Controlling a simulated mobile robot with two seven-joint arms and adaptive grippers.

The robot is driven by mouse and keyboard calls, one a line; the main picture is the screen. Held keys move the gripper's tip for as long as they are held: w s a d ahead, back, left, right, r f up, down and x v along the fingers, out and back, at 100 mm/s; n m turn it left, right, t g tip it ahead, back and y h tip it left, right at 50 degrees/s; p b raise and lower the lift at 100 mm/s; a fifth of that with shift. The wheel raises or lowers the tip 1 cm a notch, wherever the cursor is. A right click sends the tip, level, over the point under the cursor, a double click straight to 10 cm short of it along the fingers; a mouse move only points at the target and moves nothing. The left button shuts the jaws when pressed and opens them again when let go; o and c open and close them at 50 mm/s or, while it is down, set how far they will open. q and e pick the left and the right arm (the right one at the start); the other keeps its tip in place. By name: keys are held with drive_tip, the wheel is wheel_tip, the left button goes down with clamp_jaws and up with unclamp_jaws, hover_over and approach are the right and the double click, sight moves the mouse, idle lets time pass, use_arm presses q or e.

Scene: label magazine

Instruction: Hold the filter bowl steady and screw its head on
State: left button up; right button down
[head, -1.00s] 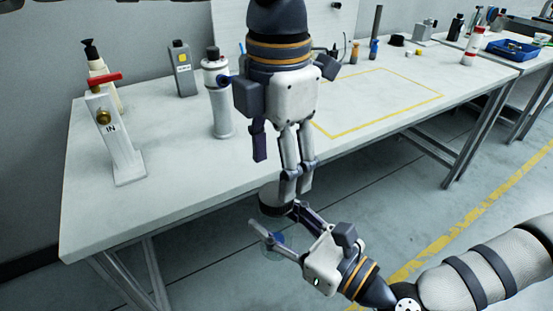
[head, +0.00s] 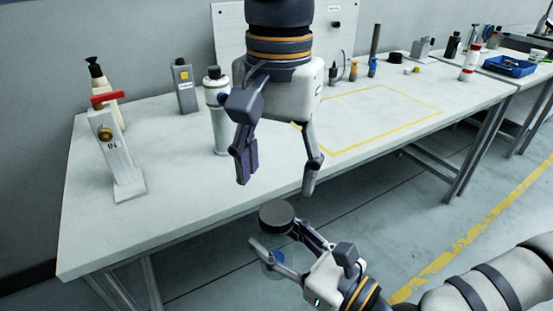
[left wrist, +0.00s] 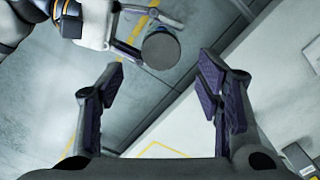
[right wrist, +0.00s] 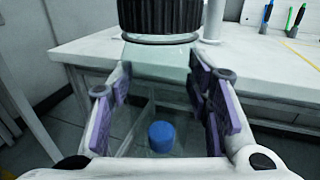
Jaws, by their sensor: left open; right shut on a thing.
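The filter head, a black ribbed disc (head: 277,218), sits on top of the clear filter bowl (head: 272,262). How far it is threaded on I cannot tell. My right gripper (head: 280,246) is shut around the bowl, below the head, in front of the bench edge. In the right wrist view the ribbed head (right wrist: 160,16) is over the see-through bowl (right wrist: 155,88), with a blue part (right wrist: 161,136) low between the fingers. My left gripper (head: 279,172) is open and empty, apart from the head and above it. The left wrist view shows the head's flat top (left wrist: 161,49) beyond the open fingers (left wrist: 160,76).
The bench (head: 180,215) lies behind both grippers. A white stand with a red handle (head: 112,150), a white cylinder (head: 218,120) and a grey bottle (head: 184,92) stand on its left. A yellow-outlined area (head: 370,115) is clear. Open floor is in front.

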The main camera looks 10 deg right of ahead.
sight(276, 212)
use_arm(q)
drive_tip(key=n, duration=0.6)
drive_tip(key=shift+w+r, duration=0.15)
drive_tip(key=shift+r, duration=0.2)
wheel_tip(276, 212, down, 8)
drive_tip(key=shift+f, duration=0.1)
